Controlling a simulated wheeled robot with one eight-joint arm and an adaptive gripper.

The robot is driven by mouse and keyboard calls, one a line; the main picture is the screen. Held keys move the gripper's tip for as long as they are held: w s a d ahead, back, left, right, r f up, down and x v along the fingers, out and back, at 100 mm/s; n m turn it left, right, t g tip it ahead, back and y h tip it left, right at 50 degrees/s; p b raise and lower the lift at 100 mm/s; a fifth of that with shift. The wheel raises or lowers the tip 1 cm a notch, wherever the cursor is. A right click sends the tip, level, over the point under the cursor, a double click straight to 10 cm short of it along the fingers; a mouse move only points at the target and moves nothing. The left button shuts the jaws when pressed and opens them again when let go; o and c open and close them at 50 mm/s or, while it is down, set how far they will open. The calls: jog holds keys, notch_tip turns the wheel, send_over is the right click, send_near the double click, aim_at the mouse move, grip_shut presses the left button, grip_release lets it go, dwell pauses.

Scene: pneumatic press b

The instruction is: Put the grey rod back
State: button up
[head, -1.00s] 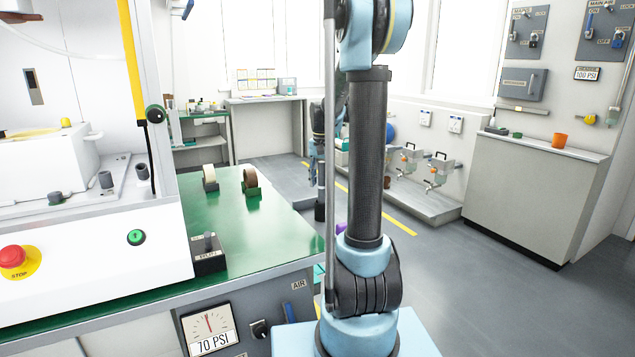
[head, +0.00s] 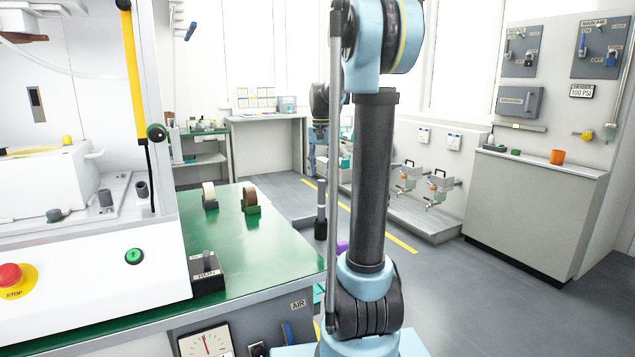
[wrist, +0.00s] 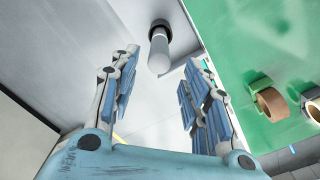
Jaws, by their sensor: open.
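A pale grey rod (wrist: 158,55) with a dark collar at its far end shows in the wrist view. It lies ahead of and between the fingers of my gripper (wrist: 156,78). The fingers are spread, with visible space on both sides of the rod and no clear contact. In the head view a grey upright rod with a black lower end (head: 321,205) shows beyond the green bench's right edge, below my far arm links, which partly hide my gripper. What the rod's dark end rests on is unclear.
The green bench (head: 255,270) carries two tape rolls (head: 209,196) (head: 250,200) and a small black switch box (head: 206,272). The white press (head: 90,265) with a red stop button (head: 12,280) stands at left. A grey cabinet (head: 530,210) stands at right.

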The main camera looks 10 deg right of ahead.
jog(key=shift+r, duration=0.3)
jog(key=shift+s+r, duration=0.1)
jog(key=shift+s, duration=0.1)
jog(key=s+f+n+t, duration=0.1)
jog(key=s+f+n, duration=0.3)
jog(key=s, duration=1.4)
jog(key=s+a+f+n+t, duration=0.1)
jog(key=s+f, duration=1.5)
jog(key=shift+s+n, duration=0.2)
jog(key=shift+n, duration=0.1)
jog(key=shift+a, duration=0.1)
jog(key=shift+w+f, duration=0.25)
jog(key=shift+w, duration=0.3)
